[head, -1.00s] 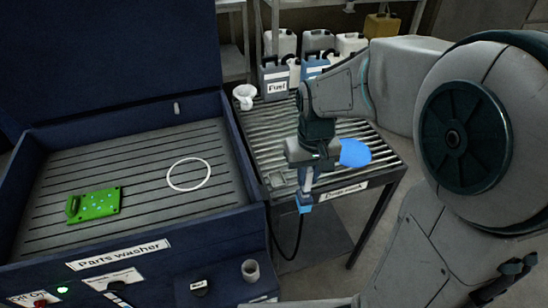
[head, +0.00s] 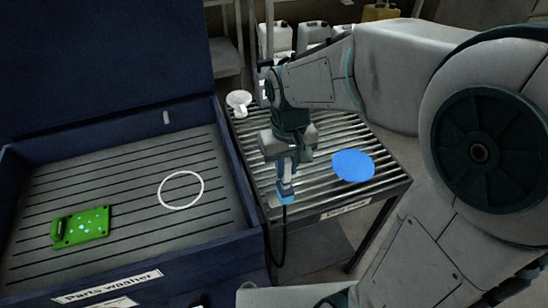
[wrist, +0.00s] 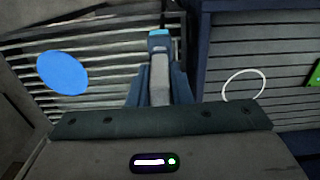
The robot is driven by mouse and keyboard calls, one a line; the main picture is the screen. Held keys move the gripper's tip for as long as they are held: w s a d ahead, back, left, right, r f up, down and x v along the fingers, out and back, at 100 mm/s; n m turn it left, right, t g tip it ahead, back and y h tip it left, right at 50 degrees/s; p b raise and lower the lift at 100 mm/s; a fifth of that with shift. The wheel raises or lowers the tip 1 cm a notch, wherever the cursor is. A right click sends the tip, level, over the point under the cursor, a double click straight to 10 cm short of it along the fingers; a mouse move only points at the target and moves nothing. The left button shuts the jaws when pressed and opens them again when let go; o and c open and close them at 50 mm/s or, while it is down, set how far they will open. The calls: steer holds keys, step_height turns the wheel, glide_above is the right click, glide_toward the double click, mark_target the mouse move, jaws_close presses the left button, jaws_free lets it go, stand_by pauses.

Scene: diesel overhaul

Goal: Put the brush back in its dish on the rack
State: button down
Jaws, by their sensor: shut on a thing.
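The brush (head: 286,190) has a pale grey handle and a blue end, with a black hose below it. In the wrist view the brush (wrist: 160,78) runs lengthwise between the two blue-grey fingers. My gripper (head: 283,170) is shut on it and points down at the left part of the slatted rack (head: 375,194), near its front left edge. The blue end hangs lowest in the head view. A flat blue disc (head: 353,165) lies on the rack, right of my gripper.
The parts washer (head: 215,243) stands left of the rack, with a raised wall between. A white ring (head: 181,205) and a green part (head: 80,227) lie in it. A white funnel-like cup (head: 239,101) is at the rack's back left; canisters (head: 276,40) stand behind.

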mark_target(285, 192)
steer(key=w+a+f+p, duration=0.1)
steer(key=w+a+f, duration=0.1)
steer(key=w+f, duration=0.2)
steer(key=shift+a+f+p, duration=0.2)
steer(key=shift+f+p, duration=0.1)
steer(key=shift+f, duration=1.15)
steer(key=shift+f, duration=0.25)
steer(key=c, duration=1.3)
jaws_free()
steer(key=shift+r, duration=0.1)
steer(key=shift+r, duration=0.15)
